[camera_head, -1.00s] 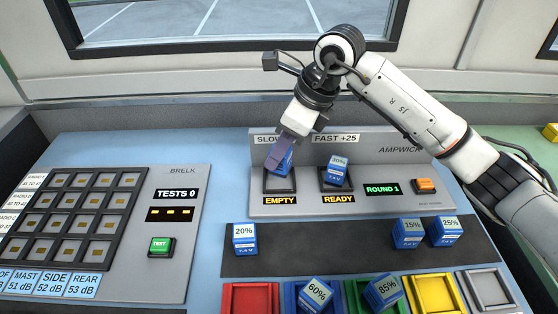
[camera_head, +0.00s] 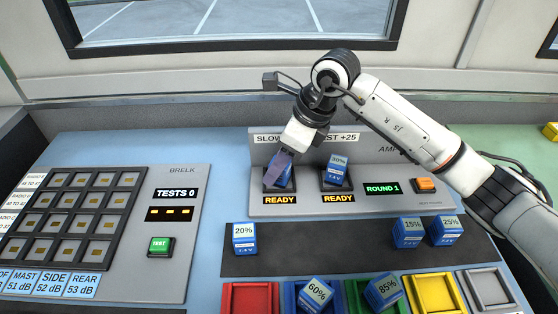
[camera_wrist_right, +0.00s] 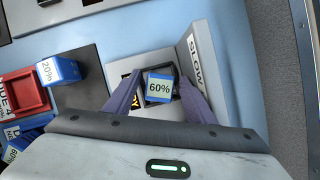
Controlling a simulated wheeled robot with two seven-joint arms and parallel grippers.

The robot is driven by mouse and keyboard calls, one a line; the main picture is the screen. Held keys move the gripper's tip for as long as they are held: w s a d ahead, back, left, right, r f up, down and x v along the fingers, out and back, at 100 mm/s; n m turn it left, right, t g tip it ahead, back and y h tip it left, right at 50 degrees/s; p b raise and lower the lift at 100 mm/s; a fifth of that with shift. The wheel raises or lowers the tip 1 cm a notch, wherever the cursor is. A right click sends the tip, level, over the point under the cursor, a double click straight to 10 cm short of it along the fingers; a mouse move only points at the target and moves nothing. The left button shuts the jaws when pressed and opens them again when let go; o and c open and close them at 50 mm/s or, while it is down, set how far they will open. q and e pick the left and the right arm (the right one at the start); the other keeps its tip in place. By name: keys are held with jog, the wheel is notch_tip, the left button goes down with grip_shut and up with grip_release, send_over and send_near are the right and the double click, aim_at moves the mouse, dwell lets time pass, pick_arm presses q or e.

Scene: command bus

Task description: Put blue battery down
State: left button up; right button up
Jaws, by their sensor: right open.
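A blue battery (camera_head: 286,181) sits in the left slot of the grey charger (camera_head: 385,202), under the SLOW label. In the right wrist view its top reads 60% (camera_wrist_right: 159,85). The slot's display (camera_head: 280,200) reads READY. My right gripper (camera_head: 273,174) is open, its purple fingers on either side of this battery. In the right wrist view the fingers (camera_wrist_right: 155,95) stand apart around it; whether they touch it, I cannot tell. Another blue battery (camera_head: 336,175) sits in the right slot, its display also READY. My left gripper is not in view.
Blue batteries marked 20% (camera_head: 244,239), 15% (camera_head: 407,233) and 25% (camera_head: 446,231) stand on the dark strip (camera_head: 320,250). A 60% battery (camera_head: 315,293) and an 85% one (camera_head: 383,291) lie in coloured trays in front. A button panel (camera_head: 178,275) is at left.

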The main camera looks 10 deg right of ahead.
jog(key=v, duration=1.2)
jog(key=shift+r, duration=0.2)
